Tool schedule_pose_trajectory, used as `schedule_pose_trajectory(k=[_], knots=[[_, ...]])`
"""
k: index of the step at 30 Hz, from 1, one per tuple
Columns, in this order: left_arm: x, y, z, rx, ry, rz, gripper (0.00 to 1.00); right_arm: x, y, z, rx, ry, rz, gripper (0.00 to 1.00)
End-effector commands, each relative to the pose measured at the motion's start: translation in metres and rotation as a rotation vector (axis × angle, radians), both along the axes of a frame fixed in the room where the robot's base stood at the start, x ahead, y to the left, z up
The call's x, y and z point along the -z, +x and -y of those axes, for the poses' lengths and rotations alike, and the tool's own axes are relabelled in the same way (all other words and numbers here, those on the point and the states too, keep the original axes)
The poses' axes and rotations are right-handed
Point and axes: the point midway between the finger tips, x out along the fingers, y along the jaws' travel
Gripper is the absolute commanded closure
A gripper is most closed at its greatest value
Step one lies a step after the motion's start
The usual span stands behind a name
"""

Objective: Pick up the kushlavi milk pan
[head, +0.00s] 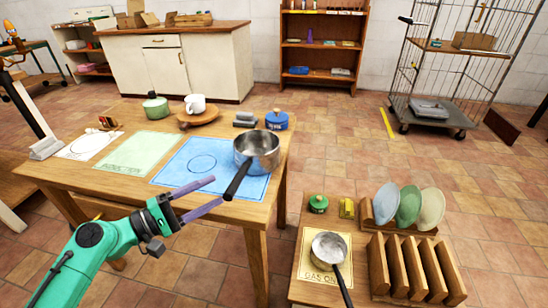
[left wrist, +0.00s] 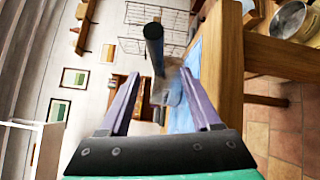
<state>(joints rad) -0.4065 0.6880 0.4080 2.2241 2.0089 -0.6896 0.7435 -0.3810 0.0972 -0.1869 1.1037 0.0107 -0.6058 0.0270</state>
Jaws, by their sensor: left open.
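A steel milk pan (head: 257,150) with a dark handle sits at the right edge of the wooden table, on a blue sheet. Its handle (head: 238,180) sticks out over the front edge towards my left gripper (head: 218,190). My left gripper is open and empty, its purple fingertips close to the handle's end. In the left wrist view the dark handle (left wrist: 154,42) shows between the two fingers, with the pan behind it blurred. A second steel pan (head: 329,247) with a dark handle stands on a low stand marked "GAS ON". I cannot tell which pan is named kushlavi. My right gripper is out of view.
The table (head: 120,180) also holds a green sheet (head: 138,151), a white mug (head: 195,104), a round board (head: 198,118) and a blue pot (head: 277,120). Tiled floor between table and stand is clear.

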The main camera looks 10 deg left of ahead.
Motion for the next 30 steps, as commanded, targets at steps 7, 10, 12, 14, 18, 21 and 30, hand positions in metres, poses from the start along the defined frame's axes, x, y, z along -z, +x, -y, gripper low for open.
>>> schedule_pose_trajectory(k=[7, 10, 12, 14, 18, 21, 30], knots=[[-0.005, 0.042, 0.039, -0.001, 0.004, 0.005, 0.36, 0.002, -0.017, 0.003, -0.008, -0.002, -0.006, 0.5], [-0.005, 0.055, 0.052, -0.004, 0.001, 0.002, 0.36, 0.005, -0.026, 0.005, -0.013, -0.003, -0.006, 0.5], [-0.003, 0.06, 0.057, -0.004, 0.003, 0.001, 0.36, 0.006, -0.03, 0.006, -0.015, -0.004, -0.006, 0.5], [-0.003, 0.065, 0.061, -0.005, 0.002, 0.002, 0.36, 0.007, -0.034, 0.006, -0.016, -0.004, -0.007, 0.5], [-0.006, 0.081, 0.079, -0.004, 0.001, 0.003, 0.36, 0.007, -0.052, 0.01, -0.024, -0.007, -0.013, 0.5], [-0.004, 0.094, 0.091, -0.006, 0.0, 0.003, 0.36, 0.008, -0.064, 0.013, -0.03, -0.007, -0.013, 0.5], [0.0, 0.098, 0.096, -0.005, 0.003, 0.0, 0.47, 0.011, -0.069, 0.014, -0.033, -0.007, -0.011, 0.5]])
